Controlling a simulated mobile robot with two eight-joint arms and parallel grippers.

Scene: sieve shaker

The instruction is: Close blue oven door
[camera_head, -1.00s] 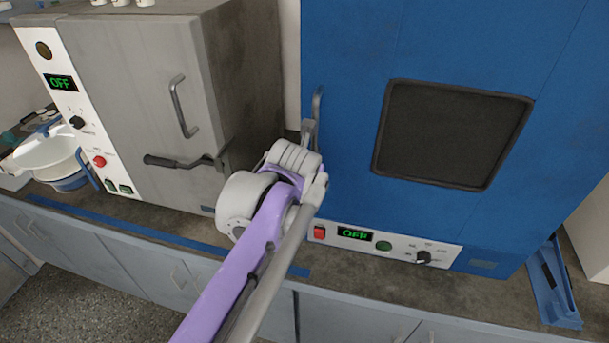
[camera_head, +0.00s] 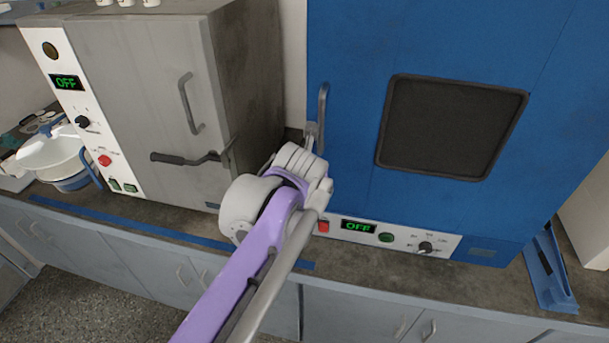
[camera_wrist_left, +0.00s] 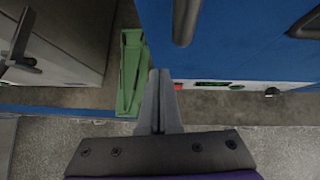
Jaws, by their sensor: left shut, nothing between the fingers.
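The blue oven (camera_head: 450,205) fills the right of the head view, its front facing me with a dark window (camera_head: 452,127). Its door looks flush or nearly so; I cannot tell if a small gap is left. The door's upright handle (camera_head: 323,104) is at the front's left edge and also shows at the top of the left wrist view (camera_wrist_left: 186,20). My left gripper (camera_head: 313,130) is shut and empty, close by the handle's lower end; I cannot tell if it touches. In the left wrist view, its fingertips (camera_wrist_left: 159,76) are together beside the blue front. My right gripper is not in view.
A grey oven (camera_head: 150,90) with a lever handle (camera_head: 185,158) stands to the left. A green object (camera_wrist_left: 132,75) is left of my fingers. White bowls (camera_head: 50,155) are at far left. A blue bracket (camera_head: 548,270) lies at right on the counter (camera_head: 420,275).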

